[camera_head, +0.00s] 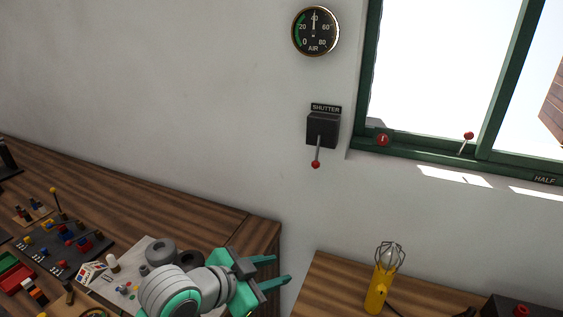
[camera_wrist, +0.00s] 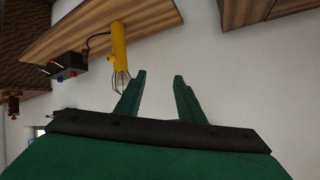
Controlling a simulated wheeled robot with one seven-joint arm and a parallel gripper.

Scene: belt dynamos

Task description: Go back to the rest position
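My gripper (camera_head: 274,272) is at the lower middle of the head view, in front of the right end of the left bench. Its two green fingers are spread apart with nothing between them. In the wrist view my gripper (camera_wrist: 158,78) is also open and empty, with pale wall behind the gap. A yellow caged lamp (camera_head: 380,285) stands on the right bench, to the right of my gripper and apart from it.
The left bench (camera_head: 200,205) carries boards, dark rings and small parts. The right bench (camera_head: 335,275) lies across a gap. A shutter lever box (camera_head: 322,130) and an air gauge (camera_head: 315,31) are on the wall. A green-framed window (camera_head: 362,90) is at upper right. The wall's middle is clear.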

